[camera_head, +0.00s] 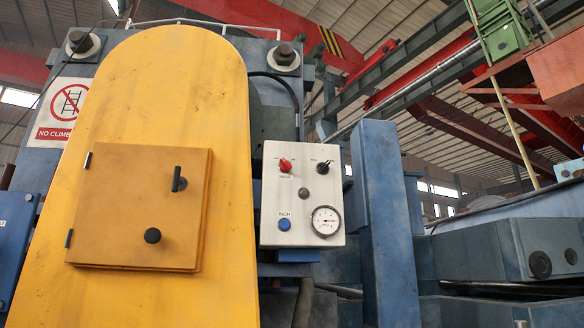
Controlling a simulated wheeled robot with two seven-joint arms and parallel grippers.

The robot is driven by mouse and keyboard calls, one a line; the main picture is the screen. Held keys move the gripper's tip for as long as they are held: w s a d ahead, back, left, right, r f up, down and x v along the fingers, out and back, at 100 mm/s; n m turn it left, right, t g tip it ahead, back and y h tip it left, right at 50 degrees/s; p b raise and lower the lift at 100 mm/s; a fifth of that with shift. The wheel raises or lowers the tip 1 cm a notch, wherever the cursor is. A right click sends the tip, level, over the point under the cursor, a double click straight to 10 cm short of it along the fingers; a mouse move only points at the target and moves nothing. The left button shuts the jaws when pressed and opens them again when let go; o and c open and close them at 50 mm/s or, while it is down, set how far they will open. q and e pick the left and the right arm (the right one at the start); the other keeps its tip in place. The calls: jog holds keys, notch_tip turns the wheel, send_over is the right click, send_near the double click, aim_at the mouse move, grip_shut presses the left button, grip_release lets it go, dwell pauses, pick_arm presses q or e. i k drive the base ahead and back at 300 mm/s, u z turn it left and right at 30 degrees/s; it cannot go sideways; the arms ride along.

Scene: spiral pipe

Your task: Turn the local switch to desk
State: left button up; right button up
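A pale control box (302,193) is mounted on the blue machine, just right of the yellow guard. At its upper left is a red rotary switch (285,164) with small labels around it. At its upper right is a black rotary switch (324,167) with a small label above it. The label texts at both switches are too small to read for certain, so I cannot tell which is the local switch. A blue button (284,224) marked INCH and a round dial gauge (326,221) sit lower on the box. Neither of my grippers is in view.
A yellow guard (150,60) with a hatch (140,205), bearing a black handle and knob, stands left of the box. A blue post (385,220) stands close on its right. The box's front face is unobstructed.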

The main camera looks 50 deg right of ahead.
aim_at(323, 168)
jog(key=k, duration=0.25)
jog(key=z, duration=0.8)
